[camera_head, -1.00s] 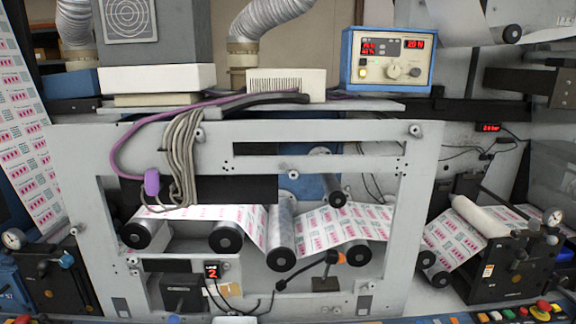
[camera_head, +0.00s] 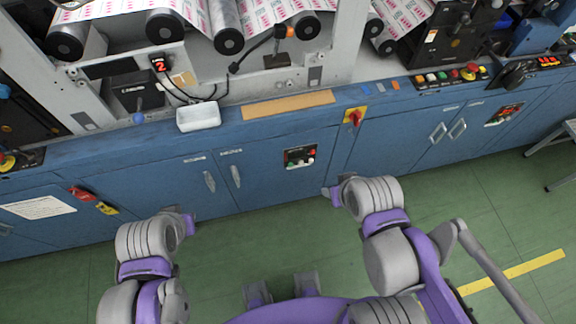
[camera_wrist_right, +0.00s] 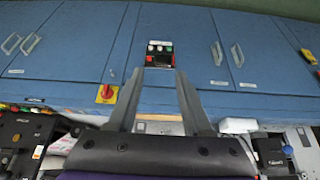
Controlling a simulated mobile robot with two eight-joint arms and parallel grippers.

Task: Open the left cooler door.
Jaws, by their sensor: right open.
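Blue cabinet doors line the front of the machine. The left door (camera_head: 150,195) of the middle pair has a grey vertical handle (camera_head: 209,181), and its neighbour (camera_head: 265,172) has another handle (camera_head: 235,176). Both are shut. The label writing is too small to read, so I cannot tell which door is the cooler. The two handles also show in the right wrist view, which looks upside down (camera_wrist_right: 217,53). My left gripper (camera_head: 190,224) is low in front of the left door, apart from it; its jaws are unclear. My right gripper (camera_wrist_right: 160,72) is open and empty, right of both handles.
A small control panel (camera_head: 300,157) is on the right middle door. A red-yellow switch (camera_head: 354,117) is right of it. A white tray (camera_head: 198,117) sits on the ledge above. Another handle pair (camera_head: 447,131) is further right. Green floor (camera_head: 240,250) before the cabinets is clear.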

